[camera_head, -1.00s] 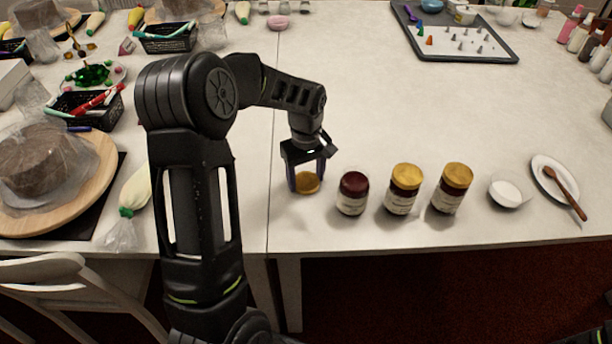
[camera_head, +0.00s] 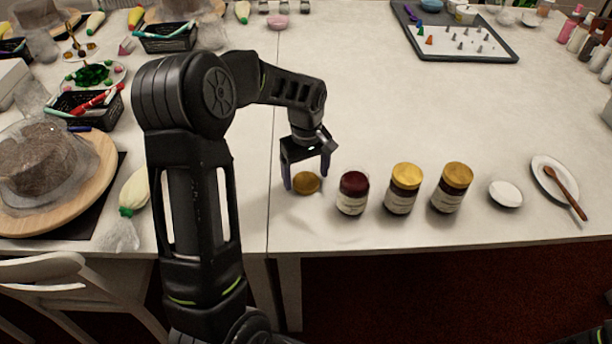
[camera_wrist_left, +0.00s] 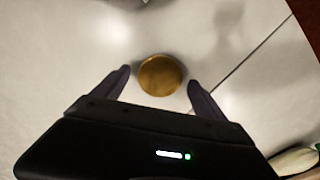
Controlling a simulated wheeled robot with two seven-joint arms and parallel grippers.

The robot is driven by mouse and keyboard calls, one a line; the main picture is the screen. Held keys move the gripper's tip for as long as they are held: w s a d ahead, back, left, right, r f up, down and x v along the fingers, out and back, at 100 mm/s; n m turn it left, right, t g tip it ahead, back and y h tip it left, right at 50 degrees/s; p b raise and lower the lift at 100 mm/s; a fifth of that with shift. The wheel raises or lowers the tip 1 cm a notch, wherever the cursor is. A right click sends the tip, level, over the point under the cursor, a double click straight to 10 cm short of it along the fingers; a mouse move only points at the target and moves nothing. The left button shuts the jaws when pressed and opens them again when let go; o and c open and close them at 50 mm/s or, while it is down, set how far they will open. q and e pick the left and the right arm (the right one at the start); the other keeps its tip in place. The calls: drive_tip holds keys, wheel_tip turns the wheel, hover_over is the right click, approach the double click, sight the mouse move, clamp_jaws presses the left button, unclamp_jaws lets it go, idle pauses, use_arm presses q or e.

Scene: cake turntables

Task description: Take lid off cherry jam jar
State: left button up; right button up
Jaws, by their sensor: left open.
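A gold lid (camera_head: 306,183) lies flat on the white table, left of the jars. It also shows in the left wrist view (camera_wrist_left: 160,75), lying between and beyond the fingertips. My left gripper (camera_head: 306,180) is open and empty just above the lid, a finger on either side and apart from it. An open jar with dark red contents (camera_head: 352,194) stands upright to the right of the lid, without a cover. Two more jars, one in the middle (camera_head: 401,189) and one on the right (camera_head: 452,188), stand with gold lids on. The label print is too small to read. My right gripper is out of view.
A small white bowl (camera_head: 505,194) and a plate with a wooden spoon (camera_head: 559,183) are right of the jars. A wrapped cake on a wooden board (camera_head: 98,205) and a piping bag (camera_head: 134,192) are at left.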

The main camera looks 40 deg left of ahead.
sight(306, 181)
use_arm(q)
wheel_tip(306, 181, up, 11)
idle(0.3)
drive_tip(key=shift+r, duration=0.15)
idle(0.6)
